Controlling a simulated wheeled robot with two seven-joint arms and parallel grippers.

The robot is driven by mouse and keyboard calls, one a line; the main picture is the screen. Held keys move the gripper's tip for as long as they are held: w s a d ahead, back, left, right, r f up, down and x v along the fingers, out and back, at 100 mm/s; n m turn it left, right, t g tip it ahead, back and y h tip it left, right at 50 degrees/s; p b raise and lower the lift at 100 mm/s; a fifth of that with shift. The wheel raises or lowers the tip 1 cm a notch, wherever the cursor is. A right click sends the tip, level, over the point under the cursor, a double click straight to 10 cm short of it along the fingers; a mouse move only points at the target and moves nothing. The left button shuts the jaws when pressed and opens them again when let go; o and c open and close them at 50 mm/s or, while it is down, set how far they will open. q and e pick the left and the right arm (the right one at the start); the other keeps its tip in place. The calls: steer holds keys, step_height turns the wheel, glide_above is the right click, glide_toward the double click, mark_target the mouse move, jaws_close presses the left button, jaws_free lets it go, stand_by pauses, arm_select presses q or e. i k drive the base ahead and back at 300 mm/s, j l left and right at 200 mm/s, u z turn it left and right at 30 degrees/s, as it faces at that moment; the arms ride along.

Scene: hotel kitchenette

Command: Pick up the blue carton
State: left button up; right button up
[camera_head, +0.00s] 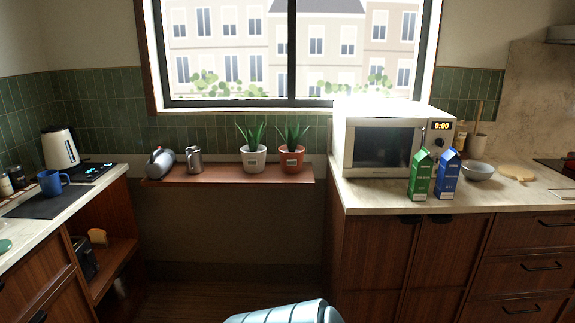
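The blue carton (446,175) stands upright on the right counter, in front of the microwave's right side. A green carton (420,175) stands upright close beside it on the left. Neither of my grippers shows in the head view, so nothing is seen near the cartons.
The white microwave (388,117) stands behind the cartons. A grey bowl (477,171) and a wooden board (514,173) lie to the right on the counter (380,197). A wooden shelf (224,175) holds two potted plants and metal jugs. A kettle (60,148) and blue mug (52,183) stand left.

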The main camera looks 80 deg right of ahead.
mark_target(448, 169)
steer(key=z, duration=3.35)
steer(key=i+l, duration=0.2)
steer(key=l, duration=0.15)
steer(key=i+l, duration=0.15)
steer(key=l, duration=0.2)
steer(key=i+l, duration=0.2)
steer(key=l, duration=0.15)
